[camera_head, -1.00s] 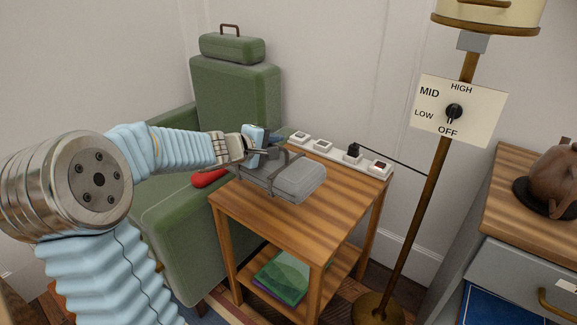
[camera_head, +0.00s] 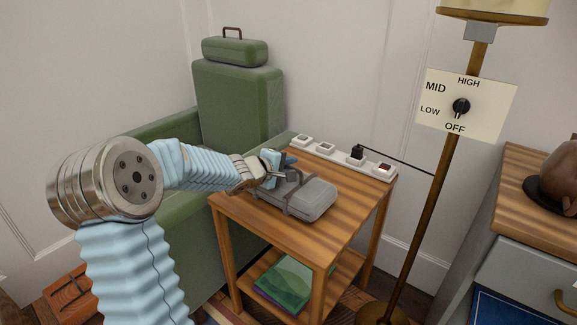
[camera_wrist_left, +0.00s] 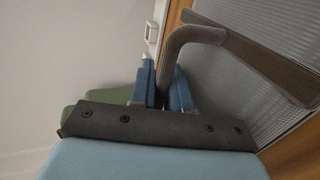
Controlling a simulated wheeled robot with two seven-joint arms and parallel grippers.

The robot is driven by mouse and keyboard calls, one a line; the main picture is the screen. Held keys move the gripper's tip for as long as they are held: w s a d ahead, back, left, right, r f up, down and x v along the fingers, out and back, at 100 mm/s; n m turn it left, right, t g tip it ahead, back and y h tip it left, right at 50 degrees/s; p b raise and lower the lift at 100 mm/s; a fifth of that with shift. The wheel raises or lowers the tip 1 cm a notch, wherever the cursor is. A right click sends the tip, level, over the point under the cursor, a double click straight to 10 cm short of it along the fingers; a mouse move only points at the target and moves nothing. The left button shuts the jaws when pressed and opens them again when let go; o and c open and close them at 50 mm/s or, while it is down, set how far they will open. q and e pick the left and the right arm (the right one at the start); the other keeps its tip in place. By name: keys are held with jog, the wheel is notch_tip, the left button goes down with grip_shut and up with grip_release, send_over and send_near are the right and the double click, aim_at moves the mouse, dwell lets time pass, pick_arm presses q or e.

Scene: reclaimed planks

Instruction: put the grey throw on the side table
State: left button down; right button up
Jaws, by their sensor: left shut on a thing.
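The grey throw (camera_head: 314,199) is a folded, ribbed bundle with dark straps and a handle. It is over the left middle of the wooden side table (camera_head: 330,232), lying flat and low. I cannot tell whether it fully touches the top. My left gripper (camera_head: 277,174) is shut on the throw's handle at the bundle's left side. In the left wrist view the blue fingers (camera_wrist_left: 165,88) close around the grey handle (camera_wrist_left: 196,36), with the ribbed throw (camera_wrist_left: 240,75) beyond. My right gripper is not in view.
A power strip (camera_head: 340,157) with a plugged-in cord runs along the table's back edge. A green armchair (camera_head: 238,105) stands at the left. A lamp pole (camera_head: 430,190) and a cabinet (camera_head: 522,262) are at the right. A green folded item (camera_head: 284,280) lies on the lower shelf.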

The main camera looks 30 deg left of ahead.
pick_arm(q)
jog(key=c, duration=1.1)
grip_release()
jog(key=shift+f, duration=0.1)
jog(key=shift+s+r, duration=0.25)
jog(key=p+v, duration=0.4)
jog(key=v, duration=0.7)
jog(key=shift+s, duration=0.25)
jog(key=shift+a+r, duration=0.1)
jog(key=shift+r, duration=0.05)
